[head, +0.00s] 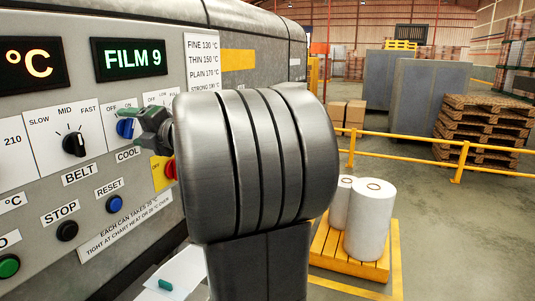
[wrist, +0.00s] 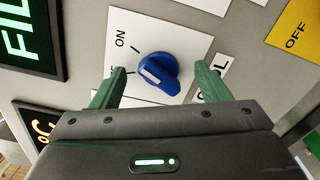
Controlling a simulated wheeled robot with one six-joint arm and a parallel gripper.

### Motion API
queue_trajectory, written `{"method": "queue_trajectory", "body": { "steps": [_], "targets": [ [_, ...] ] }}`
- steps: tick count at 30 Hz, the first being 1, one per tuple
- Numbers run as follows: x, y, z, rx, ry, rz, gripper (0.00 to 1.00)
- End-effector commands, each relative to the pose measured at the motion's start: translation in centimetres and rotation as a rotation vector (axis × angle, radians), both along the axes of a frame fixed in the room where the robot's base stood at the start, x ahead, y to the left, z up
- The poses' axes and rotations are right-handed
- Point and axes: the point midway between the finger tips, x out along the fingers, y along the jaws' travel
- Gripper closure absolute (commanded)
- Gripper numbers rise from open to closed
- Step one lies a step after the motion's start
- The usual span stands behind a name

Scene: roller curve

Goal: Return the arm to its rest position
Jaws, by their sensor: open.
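My gripper (head: 130,120) is in front of the control panel (head: 84,180), at the blue cool knob (head: 124,129). My dark arm rises large in the middle of the head view and hides the panel's right part. In the wrist view, the green fingers of my gripper (wrist: 158,78) are apart, one on each side of the blue knob (wrist: 160,73). Gaps show between knob and fingers, and nothing is held. The knob's white mark lies toward its left end in the wrist view. The arm is reached out toward the panel.
White film rolls (head: 370,220) stand on a yellow pallet (head: 335,250) at right. A yellow railing (head: 410,147) stands behind. Open floor lies at far right.

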Motion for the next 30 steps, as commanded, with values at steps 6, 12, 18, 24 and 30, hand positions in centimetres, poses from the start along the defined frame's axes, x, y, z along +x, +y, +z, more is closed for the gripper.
{"method": "queue_trajectory", "body": {
  "steps": [6, 12, 18, 24, 30],
  "targets": [
    [-1.0, -2.8, 0.0, -0.030, -0.074, -0.006, 0.31],
    [-1.9, -4.9, 0.0, -0.029, -0.071, -0.003, 0.31],
    [-2.3, -5.6, 0.1, -0.028, -0.069, -0.001, 0.31],
    [-2.3, -5.6, 0.1, -0.028, -0.069, -0.001, 0.31],
    [-2.2, -5.7, -0.1, -0.026, -0.064, -0.007, 0.31]
  ]
}}
